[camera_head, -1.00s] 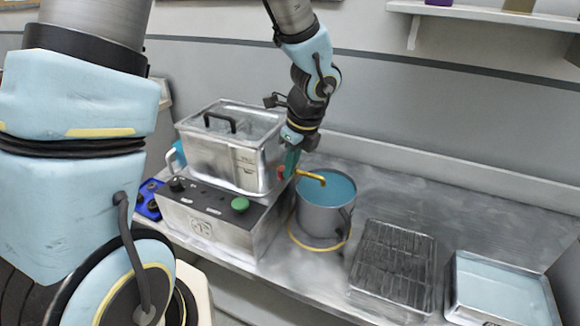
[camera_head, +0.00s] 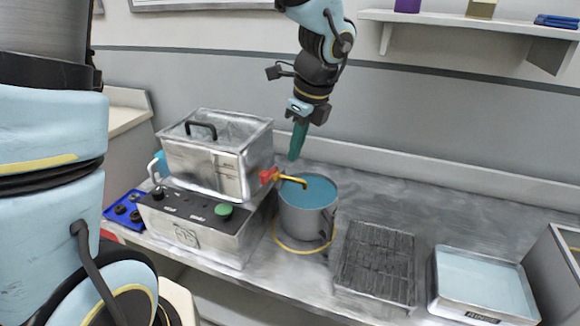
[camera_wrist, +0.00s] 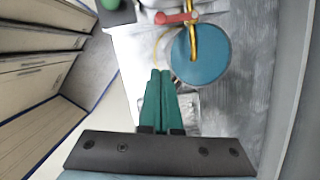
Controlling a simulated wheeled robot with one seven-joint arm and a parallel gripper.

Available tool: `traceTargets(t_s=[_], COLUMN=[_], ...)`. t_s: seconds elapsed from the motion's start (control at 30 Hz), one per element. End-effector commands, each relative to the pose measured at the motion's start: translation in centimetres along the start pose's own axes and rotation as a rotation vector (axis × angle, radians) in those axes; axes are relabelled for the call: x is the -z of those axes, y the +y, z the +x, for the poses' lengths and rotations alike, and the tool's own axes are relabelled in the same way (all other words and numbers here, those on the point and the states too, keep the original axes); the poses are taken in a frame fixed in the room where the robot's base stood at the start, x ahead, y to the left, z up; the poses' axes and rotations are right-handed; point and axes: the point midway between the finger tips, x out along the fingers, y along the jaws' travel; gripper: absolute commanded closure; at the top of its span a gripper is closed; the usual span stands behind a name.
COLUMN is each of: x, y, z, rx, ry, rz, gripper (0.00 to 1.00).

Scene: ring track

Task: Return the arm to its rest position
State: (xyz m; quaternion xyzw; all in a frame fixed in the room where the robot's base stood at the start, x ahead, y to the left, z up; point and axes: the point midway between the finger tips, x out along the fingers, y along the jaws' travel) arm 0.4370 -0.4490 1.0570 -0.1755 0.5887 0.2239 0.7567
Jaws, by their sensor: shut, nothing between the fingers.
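My gripper (camera_head: 298,141) has long green fingers that are closed together, with nothing between them. In the head view it hangs from my raised arm, pointing down, above and behind the spout of the metal tank. It is apart from everything on the bench. In the wrist view my gripper (camera_wrist: 160,78) also shows its fingers side by side, pointing toward the bench. The pot of blue liquid (camera_wrist: 203,60) lies just beyond the fingertips there.
The metal tank (camera_head: 215,170) with a lidded top stands on a control box (camera_head: 190,225) at left. Its yellow spout (camera_head: 292,180) reaches over the grey pot (camera_head: 305,222). A wire rack (camera_head: 376,265) and a blue-filled tray (camera_head: 484,285) stand to the right. A shelf (camera_head: 470,22) juts from the wall.

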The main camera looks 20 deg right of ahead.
Motion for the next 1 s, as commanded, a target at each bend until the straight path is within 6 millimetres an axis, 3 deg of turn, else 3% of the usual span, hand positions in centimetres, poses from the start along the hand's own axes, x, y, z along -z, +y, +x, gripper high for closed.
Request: traceTargets(t_s=[0.1,0.3,0.43,0.57,0.7,0.9,1.0], x=[0.0,-0.1,-2.3,-7.1,-12.0,-15.5,-16.0], y=[0.0,0.1,1.6,5.9,12.3,19.9,21.9], z=[-1.2,-1.7,-0.7,1.8,4.4,6.6,7.1], rx=[0.003,-0.002,-0.016,-0.052,-0.094,-0.129,-0.135], ry=[0.000,0.002,0.021,0.069,0.119,0.158,0.165], rz=[0.000,-0.006,-0.183,-0.671,-1.357,-2.150,-2.365], gripper=[1.00,1.00,1.00,1.00,1.00,1.00,1.00])
